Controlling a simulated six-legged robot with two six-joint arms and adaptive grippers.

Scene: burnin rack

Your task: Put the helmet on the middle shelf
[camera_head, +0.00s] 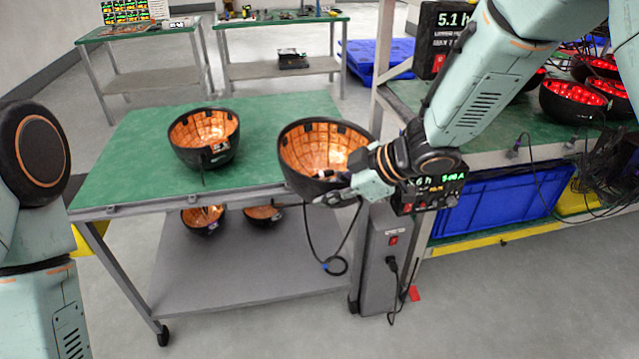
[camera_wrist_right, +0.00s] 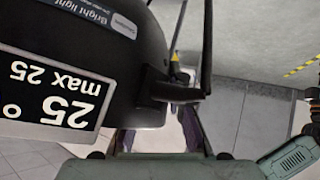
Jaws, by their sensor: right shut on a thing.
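A black helmet (camera_head: 312,182) with a glowing orange inside hangs, open side up, at the right end of a green-topped cart. My right gripper (camera_head: 347,192) is shut on its near right rim. In the right wrist view the helmet's dark shell (camera_wrist_right: 130,42) with a "25 max 25" label fills the upper left, and the gripper (camera_wrist_right: 160,128) shows below it, its grip partly hidden. A cable hangs from the helmet. The rack (camera_head: 400,92) at right has a green shelf carrying several red-lit helmets (camera_head: 572,100). My left gripper is out of view; only part of that arm shows.
Another helmet (camera_head: 204,140) rests on the cart top (camera_head: 130,150), and two more (camera_head: 203,220) sit on its lower shelf. A grey power box (camera_head: 385,250) stands by the rack. A blue crate (camera_head: 500,200) and loose cables (camera_head: 600,175) lie under the rack's green shelf.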

